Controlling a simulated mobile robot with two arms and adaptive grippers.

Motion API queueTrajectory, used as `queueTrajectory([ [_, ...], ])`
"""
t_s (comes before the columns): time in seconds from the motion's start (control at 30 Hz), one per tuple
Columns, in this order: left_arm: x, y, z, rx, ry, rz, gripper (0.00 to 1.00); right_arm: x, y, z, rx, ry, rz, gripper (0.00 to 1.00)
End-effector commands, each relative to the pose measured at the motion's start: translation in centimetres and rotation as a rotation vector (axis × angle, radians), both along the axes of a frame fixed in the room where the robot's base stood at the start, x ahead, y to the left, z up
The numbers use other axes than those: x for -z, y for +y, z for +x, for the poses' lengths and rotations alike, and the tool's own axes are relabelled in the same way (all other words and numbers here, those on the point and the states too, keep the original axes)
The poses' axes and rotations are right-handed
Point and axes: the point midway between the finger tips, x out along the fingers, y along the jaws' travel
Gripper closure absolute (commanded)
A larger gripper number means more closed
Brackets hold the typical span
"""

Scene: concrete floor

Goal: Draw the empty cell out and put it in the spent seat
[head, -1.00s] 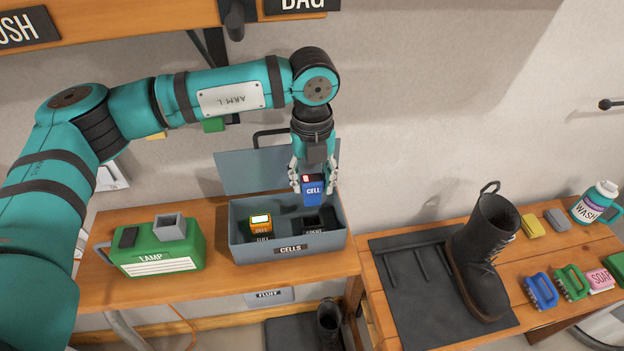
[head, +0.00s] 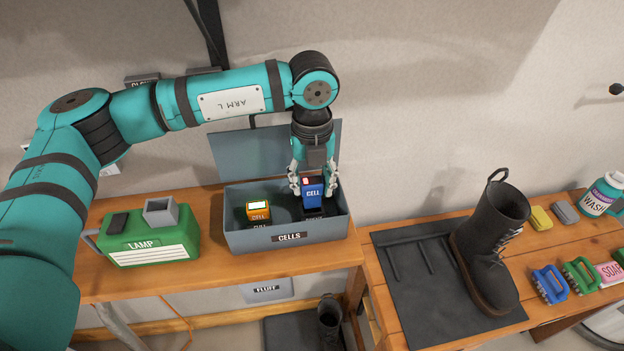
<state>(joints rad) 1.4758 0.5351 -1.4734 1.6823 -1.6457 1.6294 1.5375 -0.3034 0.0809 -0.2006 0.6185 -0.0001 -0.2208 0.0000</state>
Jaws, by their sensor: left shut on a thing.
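My left gripper (head: 312,186) is shut on the blue cell (head: 313,194), which has a red mark at its top. It holds the cell upright in the right part of the grey cells box (head: 285,241), over the dark spent seat (head: 314,214). I cannot tell whether the cell touches the seat; the seat is largely covered. An orange cell (head: 258,210) stands in the full seat at the left of the box. The green lamp (head: 150,243) stands left of the box with a grey, open-topped socket (head: 160,211). My right gripper is not in view.
The box's lid (head: 235,157) stands open behind it. To the right, a black boot (head: 487,245) stands on a dark mat (head: 420,290). Wooden bench is clear in front of the box.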

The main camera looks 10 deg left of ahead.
Motion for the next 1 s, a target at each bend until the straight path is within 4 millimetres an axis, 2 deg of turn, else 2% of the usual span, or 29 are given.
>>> queueTrajectory([
  [1.0,-0.02,0.02,-0.03,0.0,-0.001,0.0,1.0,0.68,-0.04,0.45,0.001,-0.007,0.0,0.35],
])
